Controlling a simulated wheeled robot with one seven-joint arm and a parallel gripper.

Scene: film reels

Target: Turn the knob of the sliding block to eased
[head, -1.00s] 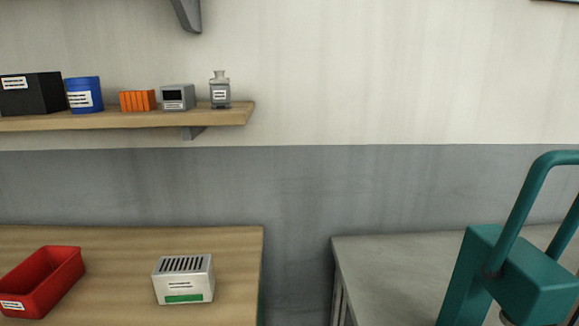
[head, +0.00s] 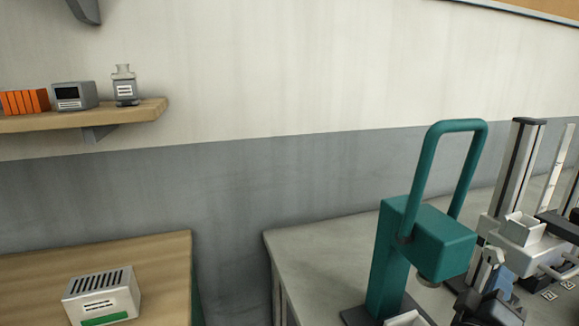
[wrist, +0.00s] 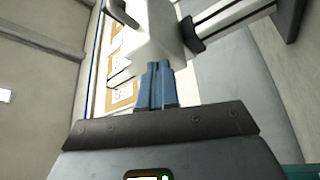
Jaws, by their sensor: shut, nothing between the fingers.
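A pale block (head: 520,232), which looks like the sliding block, sits on an upright metal rail (head: 515,165) at the right of the head view. A pale block with a dark round part (wrist: 190,35) at its side fills the top of the wrist view; the dark part may be the knob, but I cannot be sure. My gripper (wrist: 158,70) has blue fingers, shut and empty, pointing at the pale block. I cannot tell whether they touch it. In the head view my gripper (head: 502,278) is low, just below the block. No knob markings are readable.
A teal press with a tall loop handle (head: 425,235) stands left of the rail on a grey bench (head: 310,245). A wooden table (head: 150,255) with a vented white box (head: 102,295) is at the left. A wall shelf (head: 140,112) holds several small items.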

